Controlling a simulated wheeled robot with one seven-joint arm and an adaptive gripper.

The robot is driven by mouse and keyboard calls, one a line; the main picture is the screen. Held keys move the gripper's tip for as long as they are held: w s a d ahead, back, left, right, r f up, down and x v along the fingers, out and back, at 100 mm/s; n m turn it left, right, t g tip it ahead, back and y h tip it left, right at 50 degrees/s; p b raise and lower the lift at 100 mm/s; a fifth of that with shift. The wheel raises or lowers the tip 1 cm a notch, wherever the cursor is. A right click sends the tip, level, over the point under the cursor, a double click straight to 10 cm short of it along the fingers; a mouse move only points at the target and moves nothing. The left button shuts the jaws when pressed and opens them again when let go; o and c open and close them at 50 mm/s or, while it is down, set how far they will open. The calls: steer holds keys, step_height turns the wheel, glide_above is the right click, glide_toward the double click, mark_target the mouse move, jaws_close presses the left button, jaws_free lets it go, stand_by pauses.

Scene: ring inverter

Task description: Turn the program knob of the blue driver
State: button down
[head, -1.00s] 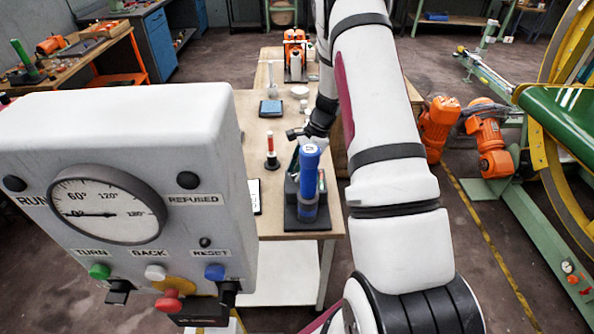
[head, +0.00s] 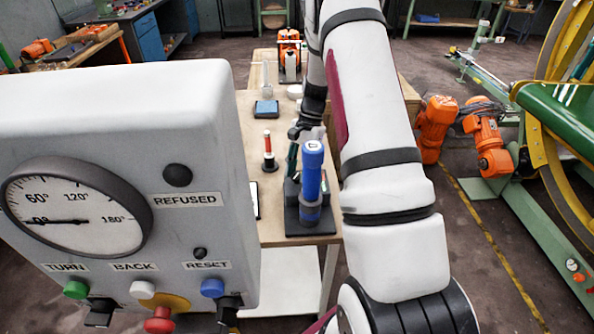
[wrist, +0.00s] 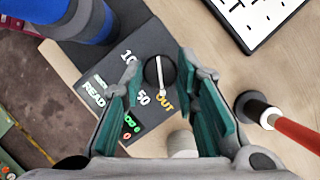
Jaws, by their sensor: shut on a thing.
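The blue driver (head: 311,180) stands upright in its dark stand on the workbench in the head view; part of its blue body (wrist: 62,18) fills the top left of the wrist view. Its dark base panel (wrist: 142,48) carries the labels "READ", "10", "50" and "OUT". The program knob (wrist: 158,74) is round and black with a white pointer line, which points towards "OUT". My gripper (wrist: 159,62) has its green-padded fingers on both sides of the knob, shut on it. In the head view the arm and driver mostly hide the gripper.
A large white dial box (head: 205,120) with a "REFUSED" label and buttons fills the left foreground. A red-and-white tool (wrist: 290,128) stands beside my right finger. A black-framed white panel (wrist: 262,20) lies on the workbench (head: 270,222).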

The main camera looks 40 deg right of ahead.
stand_by(0.4)
steer(key=c, duration=1.2)
jaws_free()
steer(key=shift+c, duration=0.2)
steer(key=v, duration=1.2)
steer(key=shift+a, duration=0.1)
